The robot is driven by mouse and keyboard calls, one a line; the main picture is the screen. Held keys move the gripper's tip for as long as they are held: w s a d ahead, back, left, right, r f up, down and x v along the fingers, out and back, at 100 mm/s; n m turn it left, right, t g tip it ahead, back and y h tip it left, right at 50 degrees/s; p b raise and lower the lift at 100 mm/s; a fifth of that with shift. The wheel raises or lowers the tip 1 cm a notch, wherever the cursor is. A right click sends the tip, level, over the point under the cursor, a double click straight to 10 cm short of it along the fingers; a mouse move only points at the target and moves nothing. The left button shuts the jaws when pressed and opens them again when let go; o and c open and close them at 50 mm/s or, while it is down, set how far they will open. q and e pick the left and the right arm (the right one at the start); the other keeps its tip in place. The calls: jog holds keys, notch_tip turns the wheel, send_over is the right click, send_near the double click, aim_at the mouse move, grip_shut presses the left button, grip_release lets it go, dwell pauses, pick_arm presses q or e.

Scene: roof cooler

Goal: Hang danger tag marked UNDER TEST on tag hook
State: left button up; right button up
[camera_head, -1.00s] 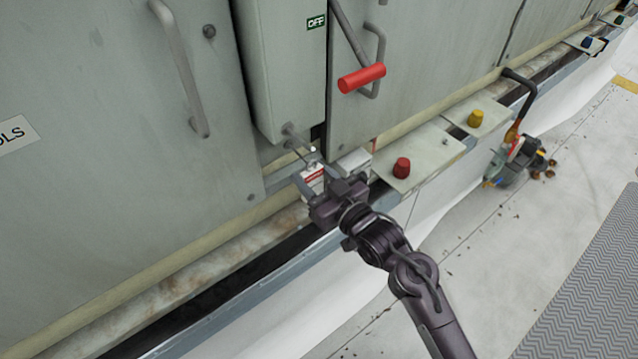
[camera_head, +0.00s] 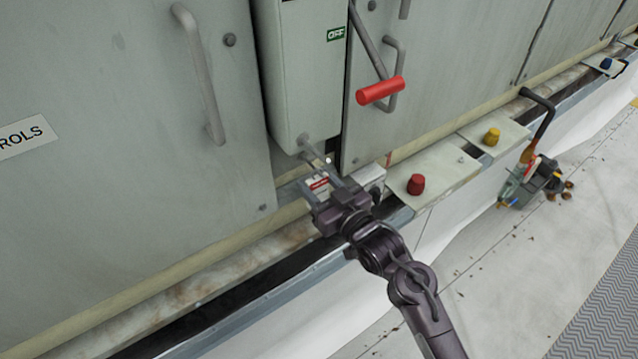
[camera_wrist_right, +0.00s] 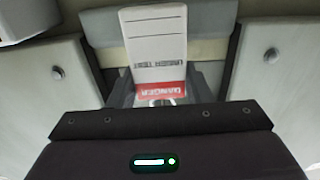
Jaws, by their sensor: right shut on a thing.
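The danger tag (camera_head: 318,183) is a white card with a red DANGER band. In the right wrist view the tag (camera_wrist_right: 155,50) shows upside down, with the words UNDER TEST readable and blank lines above. My right gripper (camera_head: 327,190) is shut on the tag at its red end. The tag hook (camera_head: 314,150) is a thin grey rod with a pale tip, sticking out below the grey switch box. The tag is just below the hook and appears apart from it; the depth between them is hard to judge. My left gripper is not in view.
The grey switch box (camera_head: 302,75) bears an OFF label, with a red-handled lever (camera_head: 380,91) beside it. A red knob (camera_head: 416,184) and a yellow knob (camera_head: 491,137) stand on ledge plates to the right. A pale pipe (camera_head: 225,235) runs along the cabinet base.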

jog(key=o, duration=1)
jog(key=shift+o, duration=0.2)
jog(key=v, duration=0.8)
jog(key=d+f+m+g+h+p, duration=0.1)
jog(key=d+f+h, duration=0.1)
jog(key=f, duration=0.7)
jog(key=d+f+m+g+h, duration=0.1)
jog(key=d+f+h, duration=0.15)
jog(key=f, duration=0.65)
jog(key=s+d+f+m+g+h+p, duration=0.1)
jog(key=s+d+f+g, duration=0.2)
jog(key=f, duration=0.5)
jog(key=s+d+f+m+g+h, duration=0.1)
jog(key=s+d+f+h, duration=0.15)
jog(key=s+f, duration=0.45)
jog(key=s+d+f+g+h, duration=0.1)
jog(key=s+d+f+g, duration=0.1)
jog(key=s+f, duration=0.4)
jog(key=s+d+f+g+p, duration=0.1)
jog(key=s+d+f+g, duration=0.2)
jog(key=s, duration=1)
jog(key=s+d+f+g+h+p, duration=0.1)
jog(key=s+d+f, duration=0.3)
jog(key=s+f, duration=0.6)
jog(key=shift+s+d+m+g+h, duration=0.15)
jog(key=shift+d+m+g+h, duration=0.2)
jog(key=shift+g, duration=0.45)
jog(key=shift+a, duration=0.1)
